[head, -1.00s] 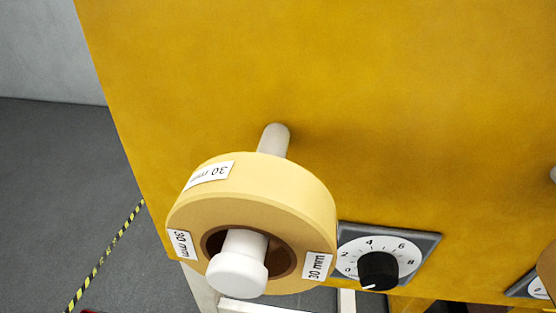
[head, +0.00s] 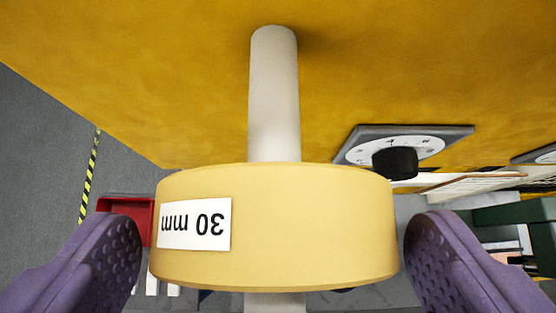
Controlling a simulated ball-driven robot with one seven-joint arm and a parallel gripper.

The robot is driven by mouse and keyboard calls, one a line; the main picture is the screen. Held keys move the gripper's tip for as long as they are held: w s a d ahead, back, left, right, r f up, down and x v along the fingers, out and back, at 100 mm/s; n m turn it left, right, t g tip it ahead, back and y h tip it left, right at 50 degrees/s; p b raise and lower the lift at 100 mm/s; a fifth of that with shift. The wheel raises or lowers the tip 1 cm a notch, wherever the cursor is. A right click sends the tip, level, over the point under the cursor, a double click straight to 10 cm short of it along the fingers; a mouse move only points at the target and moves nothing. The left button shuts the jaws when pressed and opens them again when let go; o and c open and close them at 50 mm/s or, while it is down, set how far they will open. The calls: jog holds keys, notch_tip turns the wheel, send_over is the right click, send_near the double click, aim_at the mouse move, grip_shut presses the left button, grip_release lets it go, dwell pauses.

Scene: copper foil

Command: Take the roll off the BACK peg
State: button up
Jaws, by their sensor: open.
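A pale yellow roll (head: 310,225) with a white "30 mm" label hangs on a white peg (head: 274,95) that sticks out of a yellow panel (head: 150,70). A bare length of peg shows between the panel and the roll. My gripper (head: 268,250) is open, with one purple finger on each side of the roll. A small gap shows between the left finger and the roll, and another at the right finger. The roll's front face and most of the peg's outer end are hidden from this angle.
A dial with a black knob (head: 395,162) sits on the panel to the right of the roll. A red bin (head: 128,212) is low at the left, beyond the left finger. Green boxes (head: 505,212) stand low at the right. Grey floor with a yellow-black stripe (head: 90,170) is at the left.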

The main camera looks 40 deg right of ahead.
jog(key=shift+w+d+f, duration=0.2)
jog(key=shift+w+f, duration=0.1)
jog(key=shift+f, duration=0.05)
jog(key=shift+s, duration=0.1)
jog(key=shift+c, duration=0.7)
jog(key=c, duration=0.7)
jog(key=shift+r, duration=0.2)
